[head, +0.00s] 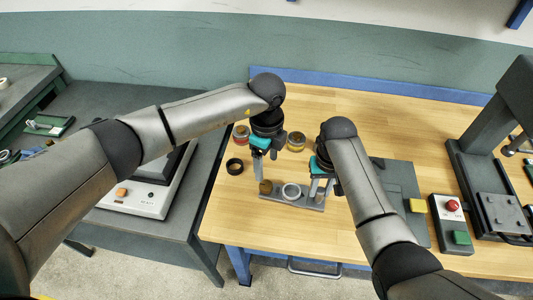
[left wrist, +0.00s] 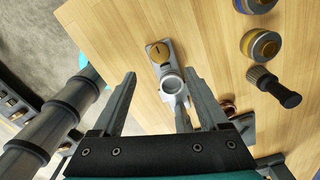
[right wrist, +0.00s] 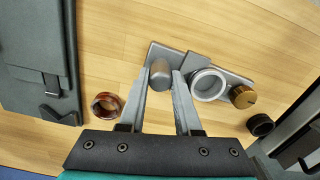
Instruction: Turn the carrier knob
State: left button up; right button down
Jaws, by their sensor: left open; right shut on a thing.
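The carrier is a grey plate (head: 278,195) on the wooden table. Its bronze knob (head: 265,187) is at the left end in the head view, with a slot on top in the left wrist view (left wrist: 157,51). A silver ring-shaped seat (head: 291,191) is in the middle. My right gripper (right wrist: 163,72) is shut on a grey-brown cylindrical post (right wrist: 160,77) at the carrier's other end. My left gripper (head: 259,164) is open and empty, above the knob and apart from it. In the left wrist view its fingers (left wrist: 166,78) stand wide, with the knob beyond their tips.
A black ring (head: 234,165) lies left of the carrier, and jars (head: 296,140) stand behind it. A brown ring (right wrist: 106,106) lies near my right gripper. A button box (head: 451,222) and a dark machine (head: 490,150) stand at right. A white device (head: 145,200) sits on the left bench.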

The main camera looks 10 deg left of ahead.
pick_arm(q)
jog(key=shift+r, duration=1.45)
pick_arm(e)
jog(key=c, duration=0.5)
grip_release()
jog(key=shift+r, duration=0.1)
jog(key=shift+r, duration=5.95)
